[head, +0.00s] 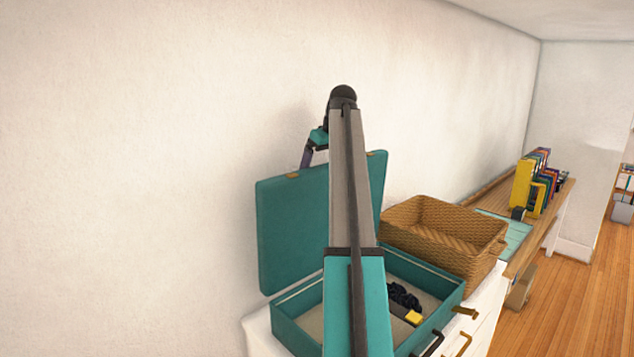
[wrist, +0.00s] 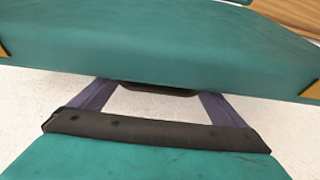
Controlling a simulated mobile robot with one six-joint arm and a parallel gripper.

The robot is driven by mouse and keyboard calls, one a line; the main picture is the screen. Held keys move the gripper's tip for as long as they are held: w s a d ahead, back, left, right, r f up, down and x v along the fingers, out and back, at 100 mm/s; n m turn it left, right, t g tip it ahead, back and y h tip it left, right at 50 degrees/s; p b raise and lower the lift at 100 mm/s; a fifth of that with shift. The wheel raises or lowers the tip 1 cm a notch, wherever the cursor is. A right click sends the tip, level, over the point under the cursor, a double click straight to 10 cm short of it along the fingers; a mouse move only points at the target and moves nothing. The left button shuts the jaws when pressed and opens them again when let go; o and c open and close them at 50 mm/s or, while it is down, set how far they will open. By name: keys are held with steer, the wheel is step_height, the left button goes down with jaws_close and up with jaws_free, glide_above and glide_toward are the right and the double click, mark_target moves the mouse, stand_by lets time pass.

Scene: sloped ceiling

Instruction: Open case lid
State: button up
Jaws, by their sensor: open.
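The teal case stands open on a white cabinet in the head view. Its lid (head: 290,228) is raised, roughly upright, at the wall side. Its base (head: 300,318) holds a dark coiled item and a yellow piece. My arm crosses in front of the case and hides part of both. My gripper (head: 307,158) shows just above the lid's top edge, partly hidden. In the wrist view, my gripper (wrist: 158,92) is open, its two purple fingers wide apart. The fingers reach to the edge of the teal lid (wrist: 160,45); contact is unclear. A dark strip, perhaps a handle, shows between them.
A wicker basket (head: 440,237) stands right beside the case. Further right, a wooden shelf top (head: 495,192) carries upright books (head: 530,182). The white wall (head: 150,150) is close behind the lid.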

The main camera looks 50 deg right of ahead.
steer(key=shift+p+v, duration=0.8)
steer(key=shift+v, duration=3.8)
steer(key=shift+s+f, duration=0.1)
